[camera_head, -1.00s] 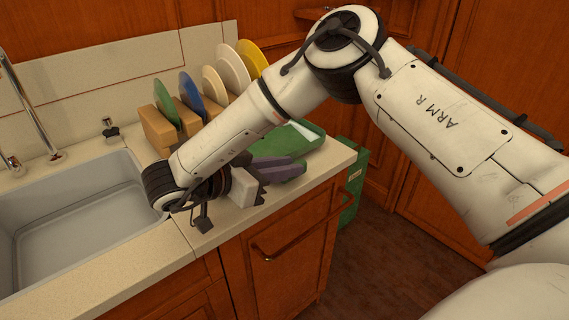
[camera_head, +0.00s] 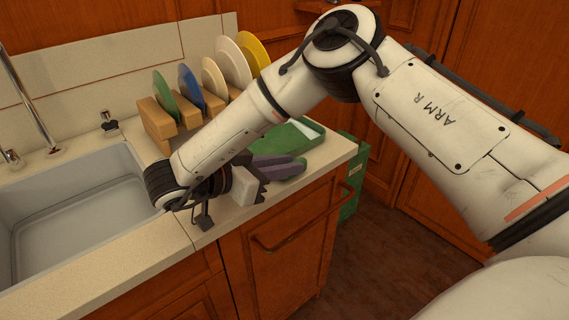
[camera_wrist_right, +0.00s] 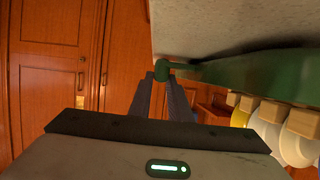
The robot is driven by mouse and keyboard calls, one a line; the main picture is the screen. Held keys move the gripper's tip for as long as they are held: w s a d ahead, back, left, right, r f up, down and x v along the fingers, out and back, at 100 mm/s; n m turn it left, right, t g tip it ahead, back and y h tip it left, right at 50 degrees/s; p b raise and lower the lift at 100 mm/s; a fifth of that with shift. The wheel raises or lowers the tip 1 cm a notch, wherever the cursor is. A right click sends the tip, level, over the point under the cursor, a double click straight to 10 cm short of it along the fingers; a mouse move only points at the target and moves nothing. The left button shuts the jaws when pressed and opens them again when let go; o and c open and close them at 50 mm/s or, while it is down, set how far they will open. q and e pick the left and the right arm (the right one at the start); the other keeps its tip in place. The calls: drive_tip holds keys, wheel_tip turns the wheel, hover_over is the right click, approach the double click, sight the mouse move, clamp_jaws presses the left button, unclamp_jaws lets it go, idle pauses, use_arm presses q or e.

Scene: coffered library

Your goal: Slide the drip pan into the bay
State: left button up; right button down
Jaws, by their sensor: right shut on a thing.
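The drip pan (camera_head: 303,137) is a green shallow tray lying on the counter to the right of the plate rack; my right arm hides part of it. My right gripper (camera_head: 300,165) is at its near side, with purple-grey fingers closed on it. In the right wrist view the fingers (camera_wrist_right: 163,78) meet at a small green knob at the end of the pan (camera_wrist_right: 240,80). I cannot clearly make out the bay; the area under the rack is largely hidden by my arm. My left gripper is out of view.
A wooden rack (camera_head: 157,122) holds several upright plates, green, blue, cream and yellow (camera_head: 257,52), behind my forearm. A grey sink (camera_head: 80,215) with a tap is at left. A green bin (camera_head: 350,195) stands beyond the counter's right end. A cabinet handle (camera_head: 300,228) sticks out in front.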

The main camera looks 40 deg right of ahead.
drive_tip(key=c, duration=1.6)
unclamp_jaws()
drive_tip(key=shift+f, duration=0.15)
drive_tip(key=shift+o, duration=0.2)
drive_tip(key=v, duration=1)
drive_tip(key=shift+a, duration=0.15)
